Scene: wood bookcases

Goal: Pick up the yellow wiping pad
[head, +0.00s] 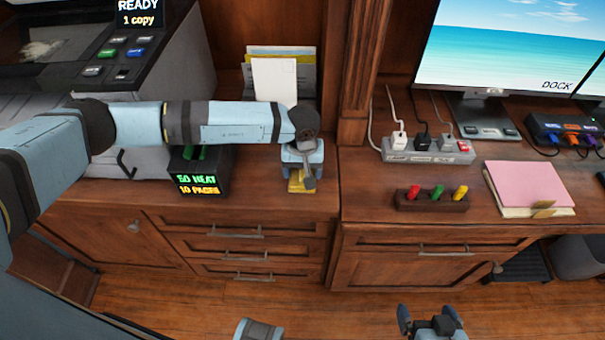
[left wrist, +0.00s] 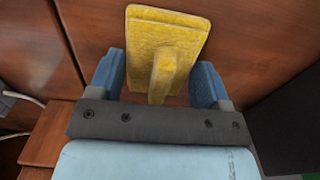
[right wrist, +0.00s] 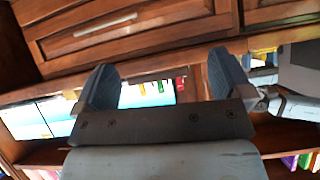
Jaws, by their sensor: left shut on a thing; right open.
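The yellow wiping pad (head: 300,185) is at the front of the left wooden counter, just below my left gripper (head: 302,172). In the left wrist view the pad (left wrist: 172,32) shows as a flat yellow block with a raised handle (left wrist: 162,75) between the two blue fingers. My left gripper is shut on the pad; which part the fingers press on is hard to tell. In the head view the gripper partly hides the pad. My right gripper (head: 430,318) is open and empty, low in front of the right desk; its spread fingers show in the right wrist view (right wrist: 160,68).
A black display box (head: 197,183) and a printer (head: 150,80) stand left of the pad. Envelopes (head: 274,80) stand behind it. A wooden post (head: 355,75) rises to the right. The right desk holds a power strip (head: 428,151), a peg block (head: 431,202) and pink papers (head: 527,183).

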